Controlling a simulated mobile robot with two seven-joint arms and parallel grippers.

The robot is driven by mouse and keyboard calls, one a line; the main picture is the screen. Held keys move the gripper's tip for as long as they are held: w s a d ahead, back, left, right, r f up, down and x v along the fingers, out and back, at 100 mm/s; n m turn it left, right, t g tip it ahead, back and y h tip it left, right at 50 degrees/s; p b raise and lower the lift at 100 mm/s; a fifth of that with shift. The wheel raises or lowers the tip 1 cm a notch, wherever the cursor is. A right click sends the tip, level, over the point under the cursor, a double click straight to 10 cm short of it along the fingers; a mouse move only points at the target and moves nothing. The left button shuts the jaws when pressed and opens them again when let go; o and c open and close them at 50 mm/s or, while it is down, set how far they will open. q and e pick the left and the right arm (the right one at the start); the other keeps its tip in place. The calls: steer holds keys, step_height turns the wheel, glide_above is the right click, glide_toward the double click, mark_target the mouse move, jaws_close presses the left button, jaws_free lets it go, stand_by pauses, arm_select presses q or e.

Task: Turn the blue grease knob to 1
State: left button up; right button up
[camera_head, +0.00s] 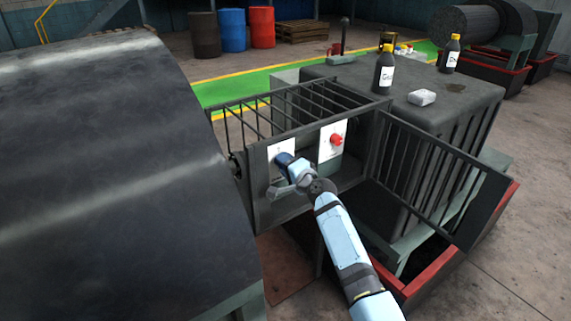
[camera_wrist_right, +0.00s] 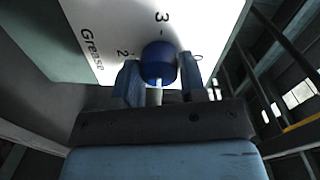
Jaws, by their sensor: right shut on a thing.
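The blue grease knob (camera_wrist_right: 158,63) sits on a white dial plate (camera_wrist_right: 110,38) marked "Grease", with the figures 2 and 3 readable; a figure 1 cannot be made out. In the head view the plate (camera_head: 276,152) is on the left of the cage's panel, and the knob is mostly hidden by my gripper. My right gripper (camera_head: 287,170) reaches into the open cage. In the right wrist view its two fingers (camera_wrist_right: 168,82) stand on either side of the knob, shut on it. My left gripper is not in view.
A red knob (camera_head: 336,140) on a second white plate is just right of the grease plate. The barred cage door (camera_head: 425,170) stands open to the right. A large dark drum (camera_head: 100,170) fills the left.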

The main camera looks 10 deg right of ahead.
steer(key=shift+r, duration=0.1)
stand_by(0.4)
steer(key=o, duration=0.9)
steer(key=b+v, duration=0.1)
steer(key=v, duration=1.3)
steer(key=shift+w, duration=0.1)
